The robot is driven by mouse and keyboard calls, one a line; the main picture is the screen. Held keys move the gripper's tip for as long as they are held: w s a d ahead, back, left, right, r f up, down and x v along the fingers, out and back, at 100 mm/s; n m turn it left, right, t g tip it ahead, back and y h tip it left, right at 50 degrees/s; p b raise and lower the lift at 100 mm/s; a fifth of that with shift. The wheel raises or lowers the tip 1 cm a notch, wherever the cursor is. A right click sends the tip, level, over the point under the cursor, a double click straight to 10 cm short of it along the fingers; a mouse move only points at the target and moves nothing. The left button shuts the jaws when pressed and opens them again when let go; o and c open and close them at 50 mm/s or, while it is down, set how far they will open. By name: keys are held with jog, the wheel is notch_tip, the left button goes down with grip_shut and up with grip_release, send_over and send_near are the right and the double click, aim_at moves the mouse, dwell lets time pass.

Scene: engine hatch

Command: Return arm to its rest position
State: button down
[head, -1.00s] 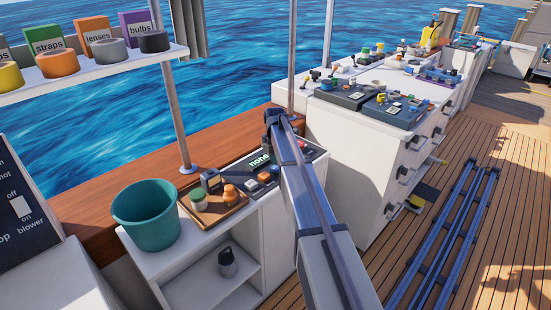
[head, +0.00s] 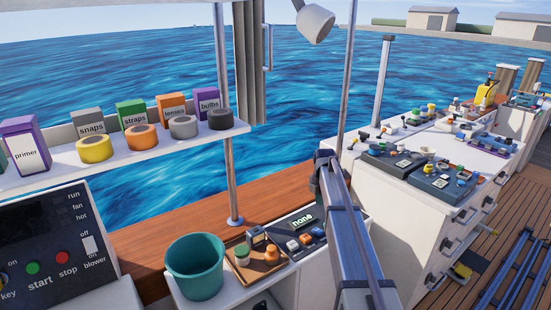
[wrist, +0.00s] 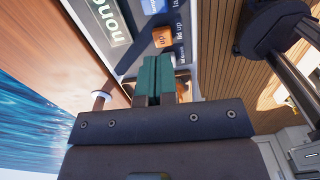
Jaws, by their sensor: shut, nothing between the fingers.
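My gripper (wrist: 157,66) shows in the wrist view with its two teal fingers together and nothing between them. The fingers point toward a dark control panel (wrist: 127,48) with a "none" display (wrist: 105,20), an orange button (wrist: 162,38) and a blue button (wrist: 152,5). I cannot tell the gap between fingertips and panel. In the head view my arm (head: 345,225) reaches from the bottom up to a dark joint beside the same panel (head: 312,232). My fingers are hidden there.
A teal bucket (head: 195,268) and a brown tray (head: 262,270) with small parts stand left of my arm. A switch panel (head: 50,240) is at far left, below a shelf (head: 130,152) of boxes and rolls. White cabinets (head: 410,205) with consoles stand at right.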

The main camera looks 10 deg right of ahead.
jog(key=s+a+m, duration=0.5)
jog(key=s+m, duration=0.2)
jog(key=s, duration=0.4)
jog(key=s+a+m, duration=0.6)
jog(key=s+m, duration=0.2)
jog(key=s, duration=0.4)
jog(key=s+a+m, duration=0.5)
jog(key=s+m, duration=0.2)
jog(key=s, duration=0.5)
jog(key=shift+s+a+m, duration=0.15)
jog(key=shift+a+m, duration=0.1)
jog(key=shift+m, duration=0.05)
jog(key=c, duration=1.8)
grip_release()
